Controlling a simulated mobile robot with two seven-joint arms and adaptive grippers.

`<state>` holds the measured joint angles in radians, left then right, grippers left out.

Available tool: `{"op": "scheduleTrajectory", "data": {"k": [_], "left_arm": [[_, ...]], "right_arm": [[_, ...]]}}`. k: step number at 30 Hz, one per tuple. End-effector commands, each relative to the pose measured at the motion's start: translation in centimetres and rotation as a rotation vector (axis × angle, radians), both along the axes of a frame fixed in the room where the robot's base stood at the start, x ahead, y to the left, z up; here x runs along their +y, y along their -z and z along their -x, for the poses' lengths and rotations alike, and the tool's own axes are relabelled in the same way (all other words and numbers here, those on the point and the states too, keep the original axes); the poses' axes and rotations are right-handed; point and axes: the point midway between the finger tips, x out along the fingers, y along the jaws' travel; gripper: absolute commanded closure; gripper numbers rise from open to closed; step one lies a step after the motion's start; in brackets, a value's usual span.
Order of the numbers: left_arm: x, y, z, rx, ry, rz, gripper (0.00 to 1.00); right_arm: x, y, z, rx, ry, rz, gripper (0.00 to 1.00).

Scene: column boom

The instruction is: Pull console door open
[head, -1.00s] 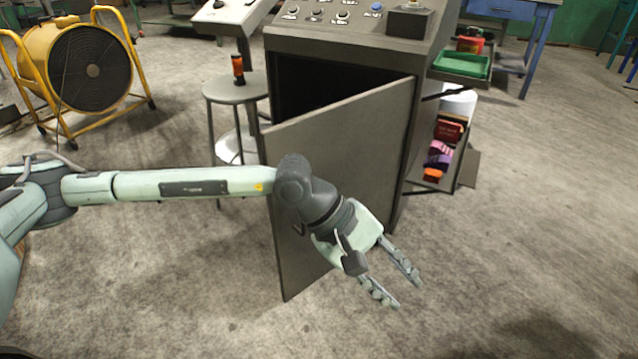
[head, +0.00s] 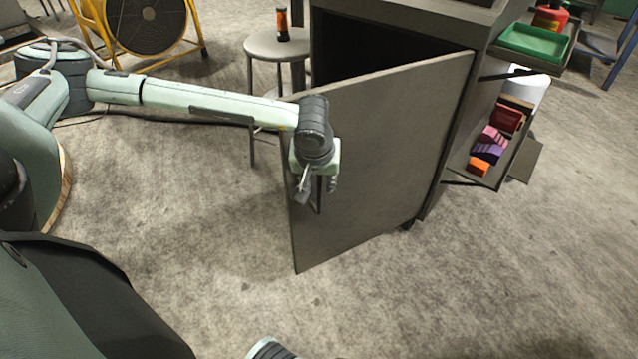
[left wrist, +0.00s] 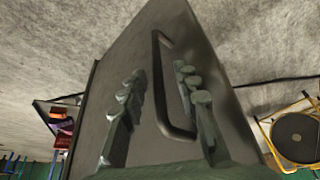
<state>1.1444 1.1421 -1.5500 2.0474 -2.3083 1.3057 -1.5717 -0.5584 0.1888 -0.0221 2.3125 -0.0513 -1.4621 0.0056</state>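The grey console door (head: 385,150) stands partly open, swung out from the console cabinet (head: 470,120), with the dark inside showing above it. My left gripper (head: 317,187) is at the front of the door near its free left edge. In the left wrist view the dark bar handle (left wrist: 172,112) lies between the two fingers of my left gripper (left wrist: 157,76). The fingers are apart, one on each side of the bar, with visible gaps. In the head view the handle is mostly hidden by the gripper.
A round stool (head: 272,46) with an orange and black item (head: 282,24) stands left of the cabinet. A yellow fan (head: 145,22) is behind it. A green tray (head: 537,42) and a bin of coloured items (head: 490,150) hang on the right. The floor before the door is clear.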

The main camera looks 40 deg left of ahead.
Motion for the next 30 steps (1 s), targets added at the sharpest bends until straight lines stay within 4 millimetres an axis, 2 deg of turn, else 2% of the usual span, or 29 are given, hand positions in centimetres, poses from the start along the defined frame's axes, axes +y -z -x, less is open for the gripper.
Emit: {"op": "scheduleTrajectory", "data": {"k": [3,11,19,30], "left_arm": [[0.16,0.77,-0.25,0.0,0.0,0.0,0.69],[0.19,0.94,-0.32,0.0,0.0,0.001,0.69],[0.17,0.93,-0.3,0.0,0.0,0.001,1.0],[0.18,0.92,-0.28,0.001,-0.001,0.001,1.0]], "right_arm": [[0.05,-0.37,-0.14,-0.008,0.0,0.0,1.0],[0.01,-0.29,-0.08,-0.004,0.0,0.0,1.0],[-0.04,-0.19,-0.07,-0.002,0.001,0.001,1.0],[-0.05,-0.15,-0.07,-0.002,0.002,0.001,1.0]]}}
